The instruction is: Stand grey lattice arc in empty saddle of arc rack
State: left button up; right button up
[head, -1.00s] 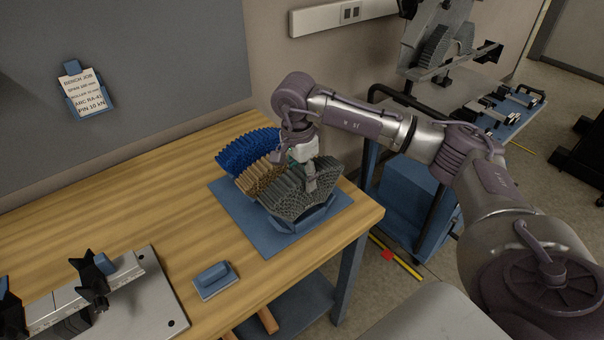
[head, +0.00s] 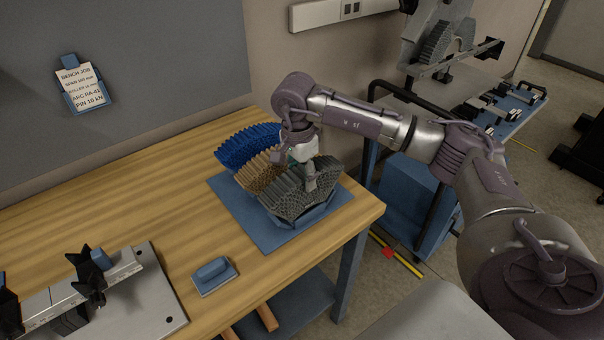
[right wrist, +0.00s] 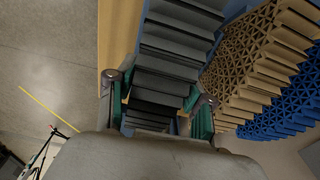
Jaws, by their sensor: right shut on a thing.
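The grey lattice arc (head: 297,203) is upright at the front saddle of the blue arc rack (head: 228,205), in front of a tan arc (head: 258,176) and a blue arc (head: 246,146). My right gripper (head: 297,170) is shut on the grey arc from above. In the right wrist view the grey arc (right wrist: 165,65) lies between the two fingers (right wrist: 160,105), with the tan arc (right wrist: 262,60) and the blue arc (right wrist: 292,110) beside it. The arc's lower edge meets the saddle in the head view; whether it is fully seated cannot be told. My left gripper is out of view.
A metal plate with a black-jawed fixture (head: 150,290) is at the bench's left front. The rack stands near the bench's right edge. A blue cart (head: 415,190) is beyond it.

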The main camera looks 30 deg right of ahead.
jog(key=shift+f+b, duration=0.75)
jog(key=shift+f, duration=0.35)
jog(key=shift+r, duration=0.1)
jog(key=o, duration=1.2)
jog(key=shift+c, duration=0.2)
jog(key=o, duration=0.4)
jog(key=shift+c, duration=0.2)
jog(key=shift+a+r+p, duration=0.2)
jog(key=shift+r+p, duration=1.35)
jog(key=shift+r, duration=0.95)
